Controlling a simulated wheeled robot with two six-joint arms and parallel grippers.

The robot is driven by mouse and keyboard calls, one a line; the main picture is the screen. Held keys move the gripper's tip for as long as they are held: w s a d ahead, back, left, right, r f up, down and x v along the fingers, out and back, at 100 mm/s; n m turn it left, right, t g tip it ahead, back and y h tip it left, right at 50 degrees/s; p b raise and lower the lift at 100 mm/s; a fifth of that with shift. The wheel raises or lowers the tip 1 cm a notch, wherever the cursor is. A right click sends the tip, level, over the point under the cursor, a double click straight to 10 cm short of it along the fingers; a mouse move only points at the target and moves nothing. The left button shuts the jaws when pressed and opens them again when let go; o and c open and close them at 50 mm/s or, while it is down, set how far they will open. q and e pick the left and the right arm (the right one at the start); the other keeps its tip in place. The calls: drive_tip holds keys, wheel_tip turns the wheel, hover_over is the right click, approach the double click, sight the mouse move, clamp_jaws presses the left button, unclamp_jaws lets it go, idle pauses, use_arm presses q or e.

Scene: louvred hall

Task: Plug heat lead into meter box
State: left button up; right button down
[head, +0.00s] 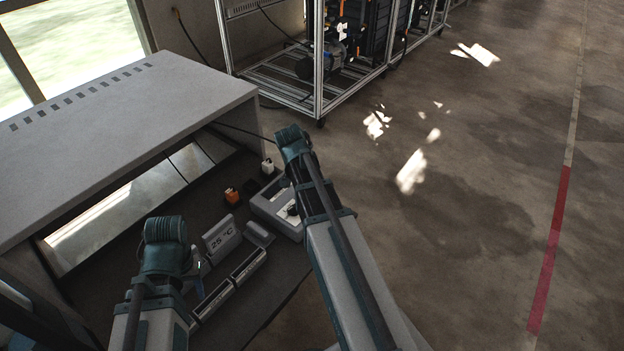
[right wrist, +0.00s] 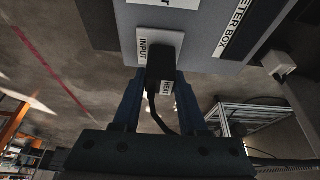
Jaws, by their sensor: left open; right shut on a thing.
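The grey meter box (right wrist: 205,50) fills the top of the right wrist view, with a white INPUT plate (right wrist: 146,40) on its face. My right gripper (right wrist: 160,82) is shut on the black heat lead plug (right wrist: 160,62), with its HEAT tag and cable below. The plug overlaps the INPUT plate; I cannot tell how deep it sits. In the head view the meter box (head: 262,207) is partly behind my right arm, which hides the plug and the right fingertips. My left gripper (head: 198,268) is open and empty over the dark bench, apart from the box.
A 25 °C sign (head: 221,238), a small grey block (head: 260,233) and long labelled strips (head: 230,283) lie between my arms. An orange connector (head: 232,195) and a white one (head: 267,165) stand behind. A grey hood (head: 110,130) overhangs the left. The right floor is clear.

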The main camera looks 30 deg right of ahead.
drive_tip(key=shift+c, duration=1.8)
unclamp_jaws()
drive_tip(key=shift+s+d, duration=0.1)
drive_tip(key=shift+s, duration=0.05)
drive_tip(key=p+v, duration=0.4)
drive_tip(key=d+p+v, duration=0.1)
drive_tip(key=p+v, duration=0.2)
drive_tip(key=shift+w+r, duration=0.25)
drive_tip(key=shift+w, duration=0.15)
drive_tip(key=p+v, duration=1.2)
drive_tip(key=v, duration=0.1)
drive_tip(key=shift+r+p, duration=0.35)
drive_tip(key=shift+r, duration=0.05)
